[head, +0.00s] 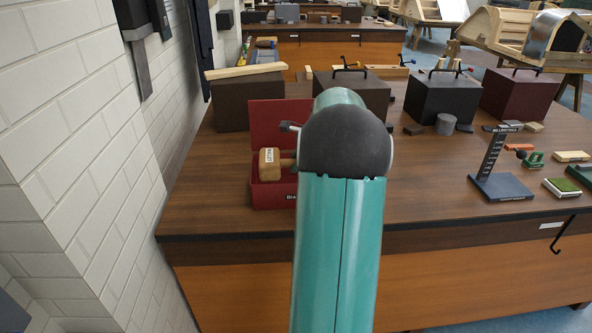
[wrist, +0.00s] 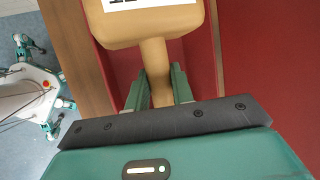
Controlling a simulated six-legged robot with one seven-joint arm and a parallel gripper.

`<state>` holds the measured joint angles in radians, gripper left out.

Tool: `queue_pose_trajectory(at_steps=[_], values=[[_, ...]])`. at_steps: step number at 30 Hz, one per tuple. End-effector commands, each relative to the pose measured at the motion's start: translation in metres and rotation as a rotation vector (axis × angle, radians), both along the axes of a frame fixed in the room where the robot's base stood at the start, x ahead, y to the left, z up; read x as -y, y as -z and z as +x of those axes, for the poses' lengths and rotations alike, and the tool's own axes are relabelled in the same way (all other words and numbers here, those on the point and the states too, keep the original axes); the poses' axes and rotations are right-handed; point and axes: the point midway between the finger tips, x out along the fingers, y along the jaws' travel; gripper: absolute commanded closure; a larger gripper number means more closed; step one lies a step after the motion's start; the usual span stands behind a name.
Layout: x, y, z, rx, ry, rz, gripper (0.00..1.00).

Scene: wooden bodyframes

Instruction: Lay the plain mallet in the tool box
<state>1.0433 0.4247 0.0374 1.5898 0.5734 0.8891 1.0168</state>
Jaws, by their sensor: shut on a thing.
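The mallet (head: 269,165) has a pale wooden head with a white label and a wooden handle. In the head view its head is at the mouth of the red tool box (head: 271,197), whose lid stands open behind it. I cannot tell whether the mallet touches the box floor. In the wrist view my gripper (wrist: 158,88) is shut on the handle of the mallet (wrist: 150,27), just below the head. The red of the tool box (wrist: 270,60) fills the right side there. In the head view my arm hides the gripper and the box's right part.
The box stands on a brown workbench (head: 420,190) near its left front corner, beside a white brick wall (head: 70,110). Dark blocks (head: 440,97) stand along the back. A dark upright stand (head: 495,160) and small items are at the right. The bench's middle right is clear.

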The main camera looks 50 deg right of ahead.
Motion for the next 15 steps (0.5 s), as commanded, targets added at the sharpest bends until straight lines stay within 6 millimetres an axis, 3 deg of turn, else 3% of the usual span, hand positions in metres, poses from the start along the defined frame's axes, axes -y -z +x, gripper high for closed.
queue_pose_trajectory(at_steps=[6,15], values=[[0.0,0.029,0.0,0.001,0.001,0.001,1.0],[0.0,0.031,0.0,0.001,0.0,-0.001,1.0]])
